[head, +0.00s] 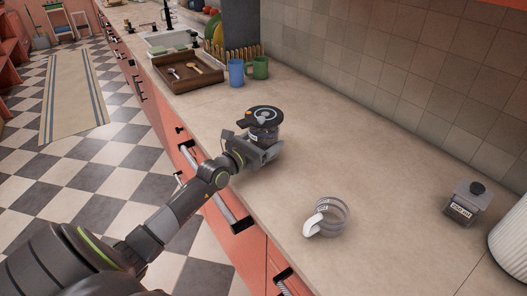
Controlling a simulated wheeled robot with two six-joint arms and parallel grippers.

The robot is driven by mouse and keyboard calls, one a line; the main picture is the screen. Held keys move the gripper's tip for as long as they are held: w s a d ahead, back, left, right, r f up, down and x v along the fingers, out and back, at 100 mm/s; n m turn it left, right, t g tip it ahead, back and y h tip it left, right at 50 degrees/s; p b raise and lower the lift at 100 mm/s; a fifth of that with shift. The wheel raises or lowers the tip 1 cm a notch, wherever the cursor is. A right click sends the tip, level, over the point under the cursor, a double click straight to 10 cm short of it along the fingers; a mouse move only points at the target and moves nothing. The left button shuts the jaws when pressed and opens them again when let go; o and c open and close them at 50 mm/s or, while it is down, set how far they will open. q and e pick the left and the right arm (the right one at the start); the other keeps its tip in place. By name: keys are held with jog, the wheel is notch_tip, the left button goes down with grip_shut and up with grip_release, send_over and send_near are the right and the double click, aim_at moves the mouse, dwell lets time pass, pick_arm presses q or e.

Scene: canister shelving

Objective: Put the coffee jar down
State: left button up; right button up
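A jar with a wide black lid, which I take to be the coffee jar (264,116), is at my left gripper (266,148), on the near side of the counter (330,160). The gripper's fingers are around the jar's lower body, below the lid, and appear shut on it. The fingers hide most of the body and its base, so I cannot tell whether it touches the counter. The jar looks upright. My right gripper is not in view.
A grey banded mug (334,215) with a white handle is at the front. A square labelled jar (467,204) and a white ribbed container (511,245) are at right. A blue cup (236,73), green mug (260,68) and wooden tray (188,76) are behind. The counter's middle is clear.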

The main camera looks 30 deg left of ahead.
pick_arm(q)
notch_tip(320, 180, down, 2)
jog(key=shift+f+b, duration=0.1)
jog(key=shift+b, duration=0.45)
jog(key=shift+f, duration=0.1)
jog(key=o, duration=1.5)
jog(key=shift+f, duration=0.15)
jog(key=s+p, duration=0.1)
jog(key=s, duration=0.2)
jog(key=s+a+p, duration=0.1)
jog(key=s, duration=0.3)
jog(key=s+p, duration=0.1)
jog(key=s, duration=0.2)
jog(key=shift+s+a, duration=0.2)
jog(key=shift+s, duration=0.8)
jog(key=shift+a, duration=0.1)
